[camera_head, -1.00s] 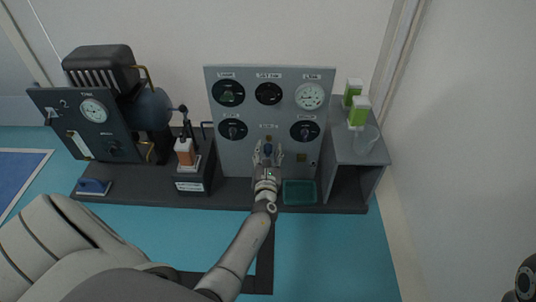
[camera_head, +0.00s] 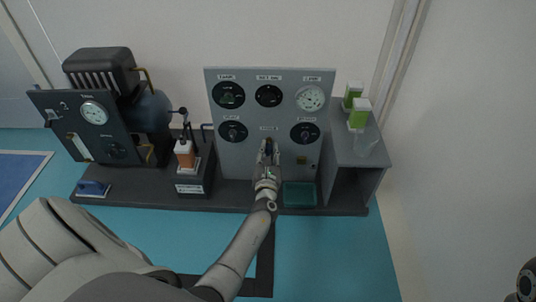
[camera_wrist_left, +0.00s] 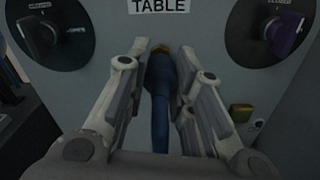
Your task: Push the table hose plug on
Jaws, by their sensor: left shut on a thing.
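The blue hose plug (camera_wrist_left: 160,75) is in the middle of the left wrist view, between the fingers of my left gripper (camera_wrist_left: 165,60). Its far end is at the grey panel (camera_head: 232,160), just under the label TABLE (camera_wrist_left: 160,5). In the head view my left gripper (camera_head: 268,150) is at the lower middle of the panel, shut on the plug, which is mostly hidden there. I cannot tell how far the plug is seated on its port. A part of my right arm shows at the lower right edge of the head view; its gripper is out of view.
Black dials (camera_head: 233,131) and a white gauge (camera_head: 310,98) are on the panel around the gripper. A brass-coloured fitting (camera_wrist_left: 241,113) is to the right. A green tray (camera_head: 299,193) lies below. Green-white boxes (camera_head: 359,113) stand on the right cabinet (camera_head: 352,150).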

